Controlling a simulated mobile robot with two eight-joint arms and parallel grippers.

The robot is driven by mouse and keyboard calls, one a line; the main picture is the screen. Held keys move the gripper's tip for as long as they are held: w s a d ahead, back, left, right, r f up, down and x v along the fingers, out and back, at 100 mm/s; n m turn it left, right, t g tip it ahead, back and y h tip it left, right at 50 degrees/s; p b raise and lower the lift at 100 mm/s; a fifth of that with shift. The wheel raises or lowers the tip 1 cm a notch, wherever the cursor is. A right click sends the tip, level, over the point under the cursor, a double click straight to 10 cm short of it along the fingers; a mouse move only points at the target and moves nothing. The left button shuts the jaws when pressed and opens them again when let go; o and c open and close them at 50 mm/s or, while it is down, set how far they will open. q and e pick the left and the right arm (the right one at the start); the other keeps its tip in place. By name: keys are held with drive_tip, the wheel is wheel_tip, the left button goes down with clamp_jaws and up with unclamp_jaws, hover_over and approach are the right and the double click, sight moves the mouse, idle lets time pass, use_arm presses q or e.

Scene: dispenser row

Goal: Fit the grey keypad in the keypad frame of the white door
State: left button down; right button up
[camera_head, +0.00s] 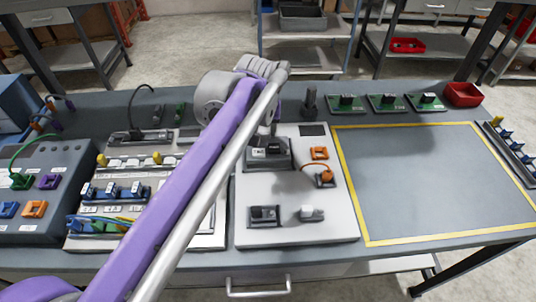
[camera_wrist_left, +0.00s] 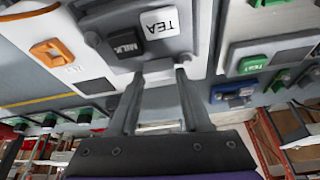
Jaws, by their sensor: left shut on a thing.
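The white door (camera_head: 297,228) lies flat on the table in the head view. The grey keypad (camera_head: 283,160), with a white TEA key and a dark MILK key, is at the door's upper left part. It also shows in the left wrist view (camera_wrist_left: 185,52). My left gripper (camera_wrist_left: 160,75) is shut on a grey block at the keypad's edge; in the head view my arm partly covers this grip. The keypad frame is not clearly seen, being hidden at least partly by the keypad. I cannot tell whether the keypad is seated or just above the door. My right gripper is out of view.
The door also carries an orange socket (camera_head: 319,153), an orange plug (camera_head: 325,178), a dark switch unit (camera_head: 264,216) and a light knob (camera_head: 312,213). A panel with blue connectors (camera_head: 115,192) stands left. The yellow-outlined area (camera_head: 430,185) at right is clear. Green boards (camera_head: 388,102) line the back.

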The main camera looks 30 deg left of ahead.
use_arm(q)
drive_tip(key=shift+f, duration=0.35)
drive_tip(key=shift+f, duration=0.3)
drive_tip(key=shift+c, duration=0.4)
unclamp_jaws()
drive_tip(key=shift+r, duration=0.1)
wheel_tip(320, 180, up, 7)
drive_tip(key=p, duration=0.6)
